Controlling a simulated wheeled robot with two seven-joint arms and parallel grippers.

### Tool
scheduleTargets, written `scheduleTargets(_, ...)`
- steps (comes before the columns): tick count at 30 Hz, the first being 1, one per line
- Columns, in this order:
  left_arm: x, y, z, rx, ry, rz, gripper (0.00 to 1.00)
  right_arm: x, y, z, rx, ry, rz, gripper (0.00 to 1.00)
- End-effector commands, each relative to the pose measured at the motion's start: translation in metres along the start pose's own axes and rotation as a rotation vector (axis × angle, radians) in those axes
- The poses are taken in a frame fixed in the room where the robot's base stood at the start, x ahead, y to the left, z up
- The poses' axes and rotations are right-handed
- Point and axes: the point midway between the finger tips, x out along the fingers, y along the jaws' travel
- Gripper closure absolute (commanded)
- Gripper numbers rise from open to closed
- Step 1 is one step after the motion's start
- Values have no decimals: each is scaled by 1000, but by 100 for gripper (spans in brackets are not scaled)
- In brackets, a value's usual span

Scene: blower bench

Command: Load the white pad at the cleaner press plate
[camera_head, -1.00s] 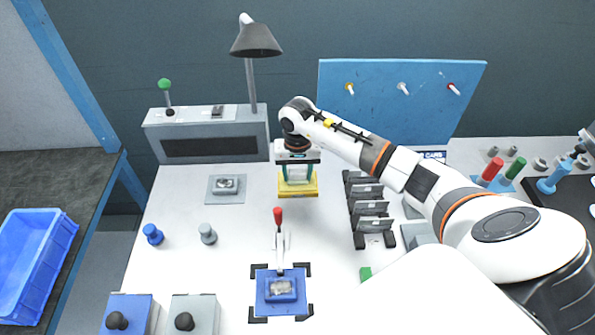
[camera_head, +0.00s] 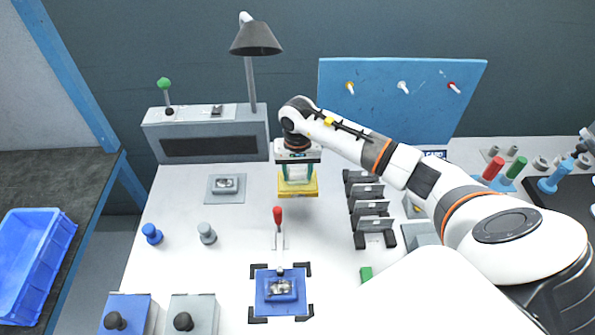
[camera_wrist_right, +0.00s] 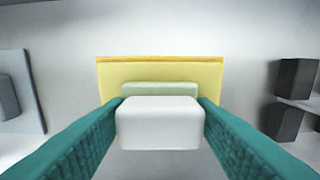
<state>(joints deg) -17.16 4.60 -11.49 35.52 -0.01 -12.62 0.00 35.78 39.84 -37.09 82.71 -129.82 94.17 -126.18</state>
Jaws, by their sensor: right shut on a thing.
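My right gripper (camera_head: 297,174) is shut on the white pad (camera_wrist_right: 160,124), with a teal finger on each side of it. In the head view the pad (camera_head: 298,172) is partly hidden by the gripper. It is above or at the near part of a yellow plate (camera_head: 298,189), which has a pale green raised block (camera_wrist_right: 160,90); I cannot tell whether the pad touches it. Whether this yellow plate is the cleaner press plate, I cannot tell. A blue plate (camera_head: 262,306) with a grey metallic piece on it sits at the front, beside a red-tipped lever (camera_head: 278,216). My left gripper is not in view.
A grey plate (camera_head: 213,197) with a metallic piece lies left of the yellow plate. A rack of dark dividers (camera_head: 373,222) stands close on the right. A grey box (camera_head: 180,146) and a lamp (camera_head: 255,40) stand behind. The bench between yellow plate and lever is clear.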

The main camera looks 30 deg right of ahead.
Motion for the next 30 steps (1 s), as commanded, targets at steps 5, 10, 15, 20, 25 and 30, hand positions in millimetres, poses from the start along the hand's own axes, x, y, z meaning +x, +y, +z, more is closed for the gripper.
scheduleTargets(5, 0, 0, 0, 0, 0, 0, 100, 2, -1, -1, 0, 4, -3, 68)
scheduleTargets(10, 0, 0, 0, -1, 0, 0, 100, 2, -1, -1, -1, 4, -3, 68)
scheduleTargets(15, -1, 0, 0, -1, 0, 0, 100, -1, -1, -1, -1, 4, -3, 68)
scheduleTargets(20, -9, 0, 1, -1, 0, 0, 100, -15, 0, -1, 0, 2, -1, 68)
scheduleTargets(25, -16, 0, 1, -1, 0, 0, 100, -29, -1, 0, -1, 1, -2, 68)
scheduleTargets(30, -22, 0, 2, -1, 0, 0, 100, -43, 0, 0, 0, 0, 0, 68)
